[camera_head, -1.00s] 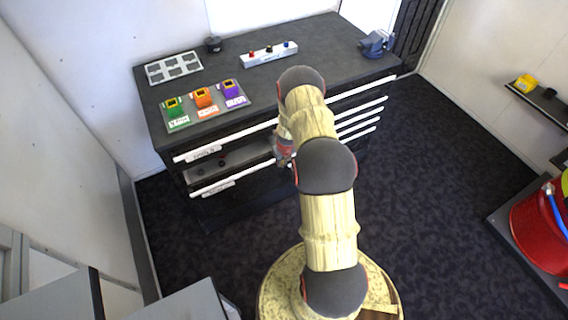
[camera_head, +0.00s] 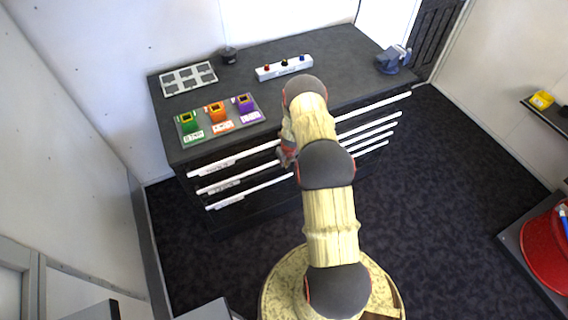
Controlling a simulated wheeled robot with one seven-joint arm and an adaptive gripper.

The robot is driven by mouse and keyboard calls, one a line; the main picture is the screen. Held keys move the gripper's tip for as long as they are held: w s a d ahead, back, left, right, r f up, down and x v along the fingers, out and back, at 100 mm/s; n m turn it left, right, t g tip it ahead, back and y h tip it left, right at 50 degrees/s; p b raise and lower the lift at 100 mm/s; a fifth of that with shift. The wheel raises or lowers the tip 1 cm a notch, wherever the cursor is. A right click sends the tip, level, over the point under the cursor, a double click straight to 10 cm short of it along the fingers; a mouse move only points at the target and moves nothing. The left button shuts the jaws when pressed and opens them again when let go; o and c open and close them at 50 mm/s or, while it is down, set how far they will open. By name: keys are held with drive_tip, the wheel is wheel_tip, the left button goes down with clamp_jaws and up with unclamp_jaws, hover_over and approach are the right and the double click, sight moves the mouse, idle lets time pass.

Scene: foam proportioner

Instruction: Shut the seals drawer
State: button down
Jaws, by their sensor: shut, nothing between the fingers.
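The dark cabinet (camera_head: 330,58) has a left stack of drawers with long white handles. The middle-left drawer (camera_head: 232,182) now looks level with the drawers above and below it, and its inside does not show. The labels are too small to read, so I cannot confirm by name which is the seals drawer. My gripper (camera_head: 288,153) is shut and empty, close to the cabinet front at the right end of the left drawers. My own arm hides part of it, and I cannot tell if it touches a drawer.
On the cabinet top are a mat (camera_head: 228,128) with green, orange and purple holders, a grey tray (camera_head: 188,79), a white bar with knobs (camera_head: 284,67) and a blue vise (camera_head: 393,60). Dark floor (camera_head: 440,190) is clear at right. A red drum (camera_head: 548,250) stands farther right.

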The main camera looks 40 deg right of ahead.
drive_tip(key=shift+w+d+r, duration=0.1)
drive_tip(key=shift+w+r, duration=0.05)
drive_tip(key=shift+r, duration=0.05)
drive_tip(key=v, duration=1.1)
drive_tip(key=shift+s+r, duration=0.3)
